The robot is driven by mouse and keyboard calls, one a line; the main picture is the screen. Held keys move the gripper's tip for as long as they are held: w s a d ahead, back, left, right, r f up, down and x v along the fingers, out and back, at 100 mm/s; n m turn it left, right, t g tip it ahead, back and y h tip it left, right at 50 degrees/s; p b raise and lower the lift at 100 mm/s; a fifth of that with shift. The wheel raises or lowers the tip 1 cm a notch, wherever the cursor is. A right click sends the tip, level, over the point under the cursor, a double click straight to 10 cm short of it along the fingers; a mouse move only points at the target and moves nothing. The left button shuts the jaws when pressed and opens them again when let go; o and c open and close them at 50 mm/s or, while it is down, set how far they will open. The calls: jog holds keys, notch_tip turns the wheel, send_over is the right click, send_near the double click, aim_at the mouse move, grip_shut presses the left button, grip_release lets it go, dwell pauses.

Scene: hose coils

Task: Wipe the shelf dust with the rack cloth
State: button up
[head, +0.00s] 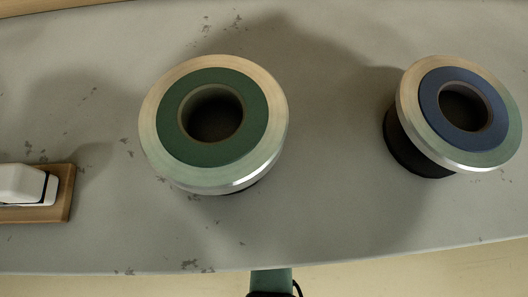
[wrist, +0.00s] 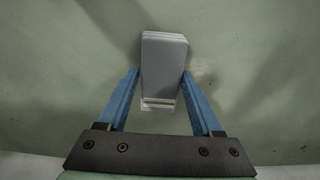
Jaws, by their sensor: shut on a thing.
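In the wrist view my gripper (wrist: 160,74) has its two blue fingers on either side of a grey, block-shaped thing (wrist: 164,55), and it is shut on it. The thing looks like a folded cloth or pad, with a pale band across its near end. Behind it is a plain grey-green surface; I cannot tell whether the thing touches it. In the head view the grey shelf top (head: 330,200) has scattered dark flecks, which could be dust or worn paint. My gripper is not clearly visible in the head view.
A reel with a green face (head: 172,125) stands left of centre on the shelf, and one with a blue face (head: 432,97) stands at right. A wooden board (head: 62,200) bearing a white object (head: 22,184) is at the left edge. Shelf between the reels is clear.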

jog(key=shift+d, duration=0.35)
jog(key=shift+a, duration=0.1)
jog(key=shift+a+p, duration=0.4)
jog(key=shift+a, duration=1.8)
jog(key=shift+a, duration=2.25)
jog(key=shift+w, duration=0.1)
